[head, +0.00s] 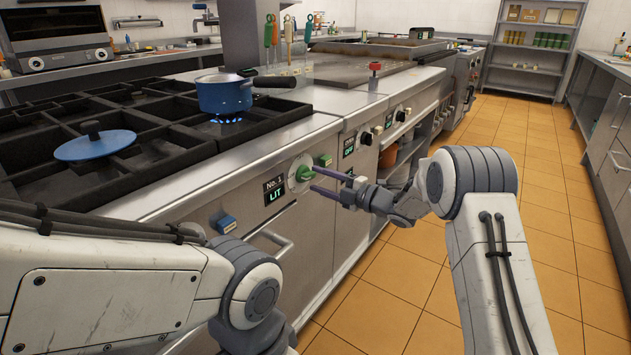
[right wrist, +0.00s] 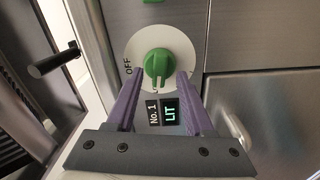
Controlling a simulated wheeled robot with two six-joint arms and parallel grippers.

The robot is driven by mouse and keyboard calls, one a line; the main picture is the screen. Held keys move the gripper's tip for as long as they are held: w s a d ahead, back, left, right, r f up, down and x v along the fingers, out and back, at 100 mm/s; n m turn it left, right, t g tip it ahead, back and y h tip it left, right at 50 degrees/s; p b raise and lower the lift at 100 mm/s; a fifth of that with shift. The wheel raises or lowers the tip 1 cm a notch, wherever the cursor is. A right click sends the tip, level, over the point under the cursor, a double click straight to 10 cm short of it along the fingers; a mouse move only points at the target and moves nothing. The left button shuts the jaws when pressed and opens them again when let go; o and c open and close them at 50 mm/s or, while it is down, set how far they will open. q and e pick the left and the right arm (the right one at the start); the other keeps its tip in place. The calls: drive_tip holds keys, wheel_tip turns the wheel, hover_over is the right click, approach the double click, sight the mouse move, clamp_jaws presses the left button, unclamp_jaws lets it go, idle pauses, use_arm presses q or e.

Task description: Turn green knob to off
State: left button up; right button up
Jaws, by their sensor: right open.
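The green knob (head: 303,173) sits on a round white dial on the stove's front panel, beside a label reading "No. 1 LIT" (head: 274,189). In the right wrist view the green knob (right wrist: 158,67) has an "OFF" mark at the left of its dial. My right gripper (head: 316,178) is open, its purple fingers pointing at the panel. In the right wrist view its fingertips (right wrist: 158,80) are on either side of the knob's lower part; I cannot tell whether they touch it. The left arm shows at lower left in the head view, but its gripper is not seen.
A blue pot (head: 224,94) stands over a blue flame on the stove. A blue lid (head: 95,144) lies on the grates at left. The orange tiled floor (head: 520,200) is open at right.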

drive_tip(key=shift+x, duration=0.95)
clamp_jaws()
